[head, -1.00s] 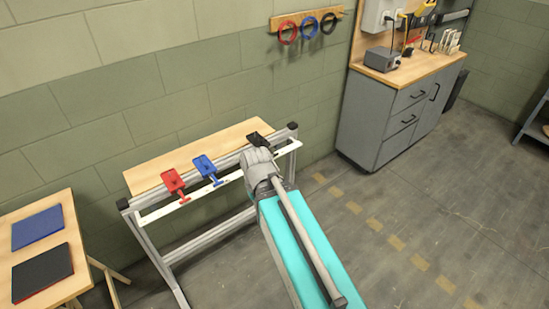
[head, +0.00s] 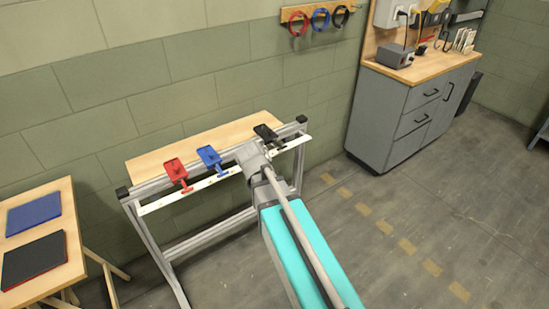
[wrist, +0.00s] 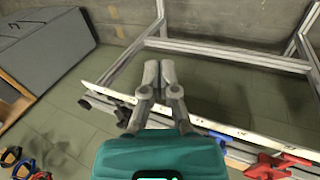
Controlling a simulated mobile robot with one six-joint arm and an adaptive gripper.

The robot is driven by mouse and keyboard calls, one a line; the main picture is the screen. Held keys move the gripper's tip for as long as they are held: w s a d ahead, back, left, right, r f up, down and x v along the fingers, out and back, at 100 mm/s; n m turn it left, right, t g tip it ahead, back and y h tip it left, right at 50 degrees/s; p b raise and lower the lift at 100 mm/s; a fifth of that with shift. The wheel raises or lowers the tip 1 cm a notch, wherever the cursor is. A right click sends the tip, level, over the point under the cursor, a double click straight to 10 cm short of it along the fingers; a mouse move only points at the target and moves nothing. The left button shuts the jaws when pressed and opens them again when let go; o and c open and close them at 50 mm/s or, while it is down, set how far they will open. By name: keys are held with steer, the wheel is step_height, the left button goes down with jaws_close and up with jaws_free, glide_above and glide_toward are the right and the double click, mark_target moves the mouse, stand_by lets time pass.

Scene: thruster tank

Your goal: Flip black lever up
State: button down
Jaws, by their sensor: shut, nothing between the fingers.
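The black lever (head: 266,132) is at the right end of the white strip on the metal frame. Its handle points out and down toward the strip, much like the blue lever's. My gripper (wrist: 160,66) is shut and empty, its two fingers side by side in the wrist view. In the head view my gripper (head: 249,154) is just left of and below the black lever, partly hidden behind my arm. In the wrist view, dark parts of the black lever (wrist: 92,103) show left of the fingers. I cannot tell whether they touch.
The blue lever (head: 208,157) and red lever (head: 175,171) are left of my gripper on the same white strip (head: 200,187). A wooden board (head: 160,158) lies behind them. A grey cabinet (head: 395,120) stands right, and a small table (head: 68,205) left.

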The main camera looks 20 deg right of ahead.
steer(key=w+d+f+n+t+h+b, duration=0.3)
steer(key=w+f+n+h+b, duration=0.15)
steer(key=w+b, duration=0.5)
steer(key=n+t+h+b, duration=0.3)
steer(key=n+h+b, duration=0.1)
steer(key=b, duration=0.5)
glide_toward(274, 154)
steer(key=s+r, duration=0.1)
steer(key=s, duration=0.1)
steer(key=shift+w+d+r+n+t+h, duration=0.1)
steer(key=shift+w+r+n+t+h, duration=0.2)
steer(key=shift+w+n+t, duration=0.35)
steer(key=shift+d, duration=0.1)
steer(key=shift+b+x, duration=1.05)
steer(key=shift+x, duration=3.85)
steer(key=shift+w+a, duration=0.1)
steer(key=shift+a, duration=0.15)
steer(key=shift+d+r+g+p, duration=0.1)
steer(key=shift+d+g+p, duration=0.15)
steer(key=shift+p, duration=0.1)
